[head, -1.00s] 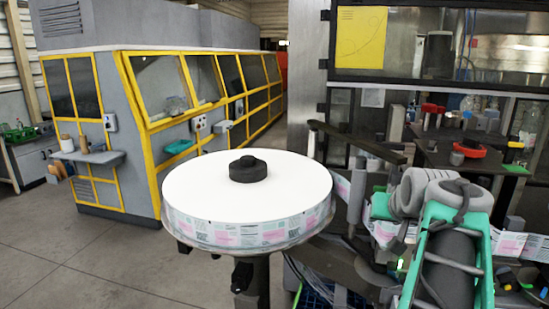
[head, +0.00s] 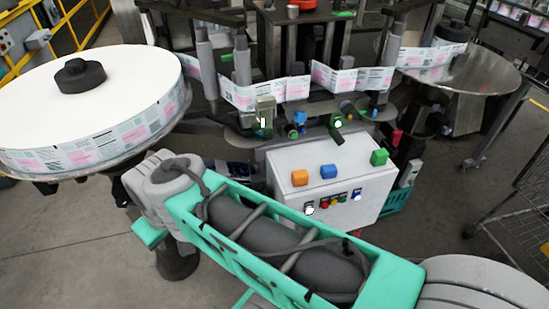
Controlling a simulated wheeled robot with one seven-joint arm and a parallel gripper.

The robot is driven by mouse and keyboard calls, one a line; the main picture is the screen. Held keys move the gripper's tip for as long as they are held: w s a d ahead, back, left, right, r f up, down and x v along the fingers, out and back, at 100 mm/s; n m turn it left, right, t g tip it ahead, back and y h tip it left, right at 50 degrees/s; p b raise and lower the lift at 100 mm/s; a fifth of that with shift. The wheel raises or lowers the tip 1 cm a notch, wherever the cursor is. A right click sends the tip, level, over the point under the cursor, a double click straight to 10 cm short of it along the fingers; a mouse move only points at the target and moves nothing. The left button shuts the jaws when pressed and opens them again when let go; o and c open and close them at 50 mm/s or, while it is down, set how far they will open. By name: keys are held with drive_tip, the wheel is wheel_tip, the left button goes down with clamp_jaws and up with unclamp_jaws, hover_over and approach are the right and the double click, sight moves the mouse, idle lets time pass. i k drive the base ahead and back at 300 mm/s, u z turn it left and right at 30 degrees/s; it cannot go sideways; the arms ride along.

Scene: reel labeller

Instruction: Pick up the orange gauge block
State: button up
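The orange gauge block (head: 299,178) sits on top of a white control box (head: 287,158), near its front left edge. A blue block (head: 328,171) sits just to its right, apart from it. A green block (head: 379,157) stands farther right, near the box's right edge. Nothing covers the orange block in the head view. My arm crosses the lower part of the picture in front of the box, with its grey joint to the left of the box. My gripper's fingers do not show.
A large label reel (head: 40,105) stands at the left. The label web (head: 240,97) runs over rollers behind the box. A metal disc table (head: 478,80) is at the right. Buttons (head: 334,202) line the box's front. A wire cart (head: 520,205) stands at the far right.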

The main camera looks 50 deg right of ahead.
sight(300, 177)
drive_tip(key=z, duration=0.55)
drive_tip(key=k, duration=0.25)
drive_tip(key=z, duration=1.1)
drive_tip(key=i, duration=0.35)
drive_tip(key=u, duration=0.4)
drive_tip(key=k, duration=1.55)
drive_tip(key=u, duration=0.55)
drive_tip(key=i, duration=0.9)
drive_tip(key=u, duration=0.55)
